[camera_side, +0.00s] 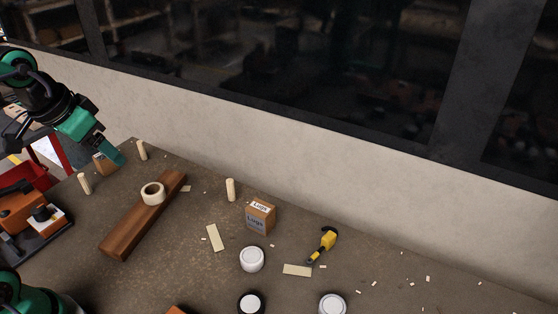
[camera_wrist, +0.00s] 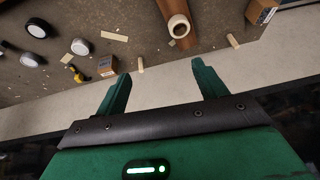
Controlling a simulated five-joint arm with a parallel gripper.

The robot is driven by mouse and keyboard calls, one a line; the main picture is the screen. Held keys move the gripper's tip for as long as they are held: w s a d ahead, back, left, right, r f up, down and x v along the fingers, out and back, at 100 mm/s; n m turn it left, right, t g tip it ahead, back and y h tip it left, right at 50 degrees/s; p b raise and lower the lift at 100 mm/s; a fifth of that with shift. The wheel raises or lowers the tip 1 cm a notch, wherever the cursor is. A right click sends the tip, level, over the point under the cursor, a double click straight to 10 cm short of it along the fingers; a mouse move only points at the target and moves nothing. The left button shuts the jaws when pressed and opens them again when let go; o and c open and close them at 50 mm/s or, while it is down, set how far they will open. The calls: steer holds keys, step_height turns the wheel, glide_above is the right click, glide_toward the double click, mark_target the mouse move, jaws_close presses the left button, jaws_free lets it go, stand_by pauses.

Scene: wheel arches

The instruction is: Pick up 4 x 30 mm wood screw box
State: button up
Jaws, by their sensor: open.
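Two small brown cardboard boxes are in view. One box (camera_side: 261,219) stands mid-table with a white label on top that seems to read "Lugs"; it also shows left of my fingers in the wrist view (camera_wrist: 107,66). The other box (camera_side: 101,166) is at the table's far left, partly hidden behind my gripper (camera_side: 118,157) in the side view. It seems to be the box at the upper right of the wrist view (camera_wrist: 262,11). I cannot read its label, nor confirm which holds screws. My gripper is open, with nothing between its green fingers (camera_wrist: 162,73).
A tape roll (camera_side: 153,193) sits on a dark wood plank (camera_side: 126,234). Pale upright dowels (camera_side: 85,183) (camera_side: 142,150) (camera_side: 231,189) stand around. A yellow tool (camera_side: 324,243), white-topped round items (camera_side: 252,259) and thin wood strips lie to the right. A wall edges the table's back.

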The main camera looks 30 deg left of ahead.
steer(key=w+a+g, duration=0.2)
steer(key=w+a, duration=0.5)
steer(key=m+g, duration=0.1)
steer(key=g, duration=0.2)
glide_above(106, 161)
steer(key=a, duration=0.2)
steer(key=shift+h, duration=0.3)
steer(key=f, duration=1.7)
steer(key=shift+w+f, duration=0.3)
steer(key=shift+w, duration=0.1)
steer(key=shift+a+f, duration=0.2)
steer(key=shift+a, duration=0.05)
steer(key=shift+f, duration=1.3)
steer(key=shift+f, duration=2.55)
